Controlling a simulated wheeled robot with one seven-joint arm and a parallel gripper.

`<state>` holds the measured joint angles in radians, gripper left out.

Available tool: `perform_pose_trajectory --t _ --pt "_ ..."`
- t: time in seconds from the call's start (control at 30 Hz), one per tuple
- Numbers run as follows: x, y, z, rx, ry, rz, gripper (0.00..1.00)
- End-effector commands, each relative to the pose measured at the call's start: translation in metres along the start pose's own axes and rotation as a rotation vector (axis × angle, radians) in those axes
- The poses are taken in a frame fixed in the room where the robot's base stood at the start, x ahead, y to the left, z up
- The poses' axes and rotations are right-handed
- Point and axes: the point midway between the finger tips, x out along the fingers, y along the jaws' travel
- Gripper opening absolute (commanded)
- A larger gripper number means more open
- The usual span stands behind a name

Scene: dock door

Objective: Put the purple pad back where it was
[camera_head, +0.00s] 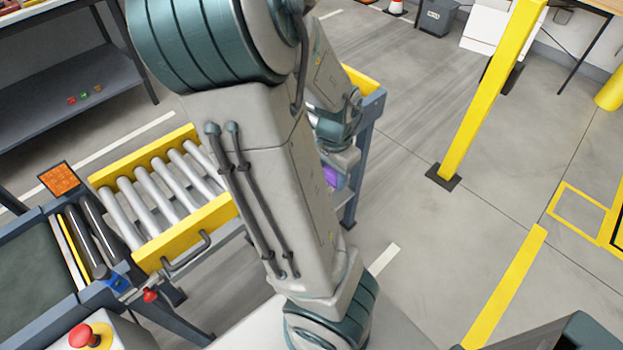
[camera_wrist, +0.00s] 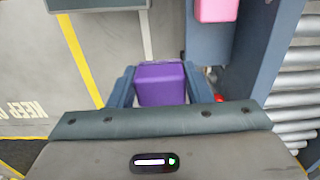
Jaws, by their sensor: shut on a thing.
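The purple pad (camera_wrist: 161,84) is a block held between the two blue-grey fingers of my gripper (camera_wrist: 158,76) in the wrist view, with a finger against each side. In the head view only a small part of the purple pad (camera_head: 330,176) shows behind my arm. My gripper (camera_head: 341,160) is there beside the far end of the roller conveyor and mostly hidden by my arm. In the wrist view the pad is over or near the grey floor, left of a blue-grey frame. I cannot tell its height.
A pink block (camera_wrist: 216,9) lies on the blue-grey frame (camera_wrist: 222,45) at the top of the wrist view. The roller conveyor (camera_head: 160,195) has yellow rails. A yellow post (camera_head: 490,90) stands on the right. Floor between post and conveyor is clear.

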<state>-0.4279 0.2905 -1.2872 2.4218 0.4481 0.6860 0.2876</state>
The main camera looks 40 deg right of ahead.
Motion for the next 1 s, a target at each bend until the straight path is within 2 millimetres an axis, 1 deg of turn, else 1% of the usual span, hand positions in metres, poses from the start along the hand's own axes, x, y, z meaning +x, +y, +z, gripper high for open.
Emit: perform_pose_trajectory --t 0.03,0.2,0.3,0.4,0.57,0.8,0.9,1.0 --pt "0.016 -0.010 -0.004 0.000 0.004 0.005 0.27" --pt "0.032 -0.043 -0.011 0.001 0.003 0.004 0.27" --pt "0.042 -0.060 -0.014 0.001 0.000 0.003 0.27" --pt "0.047 -0.072 -0.017 0.001 0.001 0.002 0.27" --pt "0.052 -0.079 -0.018 0.002 -0.001 0.001 0.27" --pt "0.086 -0.079 -0.018 0.003 -0.002 0.001 0.27" --pt "0.091 -0.080 -0.018 0.002 -0.002 0.001 0.27" --pt "0.090 -0.080 -0.018 0.001 -0.002 -0.001 0.27"
